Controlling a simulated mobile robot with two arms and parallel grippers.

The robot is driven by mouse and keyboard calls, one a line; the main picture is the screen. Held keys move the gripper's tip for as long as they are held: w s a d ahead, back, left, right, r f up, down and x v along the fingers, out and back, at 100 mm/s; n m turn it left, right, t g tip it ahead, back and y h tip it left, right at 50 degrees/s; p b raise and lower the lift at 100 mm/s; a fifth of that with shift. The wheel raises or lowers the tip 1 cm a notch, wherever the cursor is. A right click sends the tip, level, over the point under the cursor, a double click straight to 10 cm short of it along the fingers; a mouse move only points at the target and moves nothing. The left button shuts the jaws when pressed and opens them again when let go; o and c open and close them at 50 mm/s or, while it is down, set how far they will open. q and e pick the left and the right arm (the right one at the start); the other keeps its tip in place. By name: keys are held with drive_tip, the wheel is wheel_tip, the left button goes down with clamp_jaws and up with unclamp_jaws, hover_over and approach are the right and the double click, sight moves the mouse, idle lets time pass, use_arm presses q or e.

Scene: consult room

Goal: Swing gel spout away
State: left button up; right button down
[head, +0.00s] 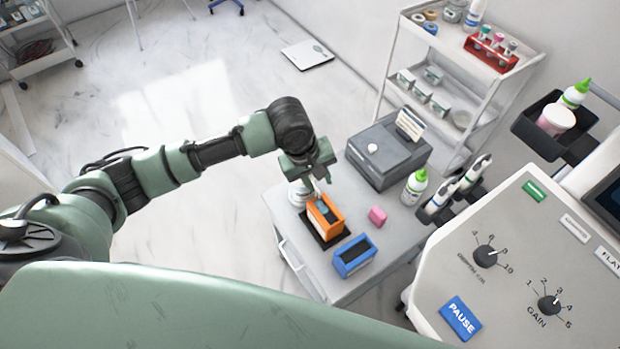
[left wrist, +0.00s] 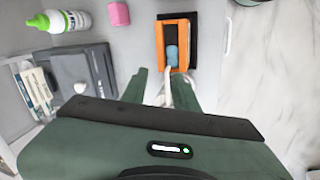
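A white pump bottle (head: 299,193) stands on the grey cart behind an orange box, partly hidden by my left gripper (head: 316,178). Its thin white spout (head: 316,186) points toward the orange box (head: 325,216). In the left wrist view, the white spout (left wrist: 168,88) shows near the fingertips, over the near end of the orange box (left wrist: 173,32). A small blue item (left wrist: 172,55) lies in that box. My left gripper (left wrist: 160,86) has its fingers apart, with white pump parts between them; contact cannot be told. My right gripper is not in view.
The cart (head: 361,276) also holds a blue box (head: 354,257), a pink block (head: 377,216), a grey machine (head: 386,152) and a green-capped bottle (head: 414,187). A control console (head: 520,270) stands at the right. Open floor lies left of the cart.

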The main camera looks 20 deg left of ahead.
use_arm(q)
drive_tip(key=w+a+r+n, duration=0.2)
drive_tip(key=a+n, duration=0.1)
drive_tip(key=a, duration=0.1)
drive_tip(key=s+x, duration=0.1)
drive_tip(key=x, duration=0.6)
drive_tip(key=shift+w+f+y, duration=0.35)
drive_tip(key=shift+f+y, duration=0.05)
clamp_jaws()
idle(0.8)
